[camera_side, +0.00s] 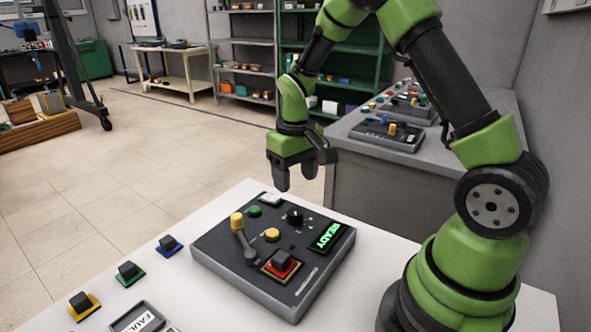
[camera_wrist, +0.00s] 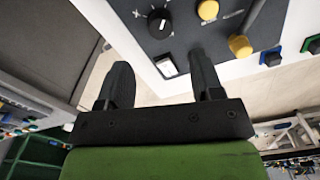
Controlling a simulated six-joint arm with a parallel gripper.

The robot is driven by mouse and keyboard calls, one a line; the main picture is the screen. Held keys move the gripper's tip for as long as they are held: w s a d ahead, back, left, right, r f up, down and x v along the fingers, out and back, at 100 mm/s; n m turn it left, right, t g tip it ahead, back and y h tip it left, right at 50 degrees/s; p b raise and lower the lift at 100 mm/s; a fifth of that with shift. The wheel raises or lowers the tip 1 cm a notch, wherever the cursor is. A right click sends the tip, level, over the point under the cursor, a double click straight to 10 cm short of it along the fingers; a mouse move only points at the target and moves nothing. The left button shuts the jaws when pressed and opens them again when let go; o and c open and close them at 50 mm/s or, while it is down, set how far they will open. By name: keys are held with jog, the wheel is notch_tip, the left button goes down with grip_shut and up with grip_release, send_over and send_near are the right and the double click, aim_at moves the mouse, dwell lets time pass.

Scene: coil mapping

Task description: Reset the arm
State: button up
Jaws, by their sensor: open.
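My gripper (camera_side: 296,178) is open and empty, pointing down above the far edge of the dark grey control panel (camera_side: 225,269). In the wrist view its two fingers (camera_wrist: 160,75) are apart with nothing between them. The panel has a lever with a yellow knob (camera_side: 237,221), a green button (camera_side: 254,211), a yellow button (camera_side: 272,235), a black rotary knob (camera_side: 295,216) and a white switch (camera_side: 270,198). Its display (camera_side: 327,236) reads READY in green. A black block on a red base (camera_side: 281,263) sits in a yellow-bordered square on the panel.
Black blocks on yellow (camera_side: 84,304), green (camera_side: 129,272) and blue (camera_side: 169,244) bases stand in a row left of the panel. A tray labelled FAULT (camera_side: 140,319) lies at the front edge. A grey bench (camera_side: 400,158) with similar panels stands behind.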

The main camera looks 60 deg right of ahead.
jog(key=shift+r, duration=0.7)
jog(key=s+a+r+t, duration=0.2)
jog(key=a+r, duration=0.1)
jog(key=r, duration=0.3)
jog(key=s+a+r+t, duration=0.1)
jog(key=s+a+r, duration=0.15)
jog(key=r, duration=0.25)
jog(key=s+a+r+t+y, duration=0.1)
jog(key=s+a+r+t, duration=0.1)
jog(key=s, duration=0.4)
jog(key=s+a+r+t+y, duration=0.1)
jog(key=s+a+r+t, duration=0.1)
jog(key=s, duration=0.4)
jog(key=shift+a+r+m, duration=0.4)
jog(key=shift+a+r, duration=0.05)
jog(key=shift+r, duration=0.4)
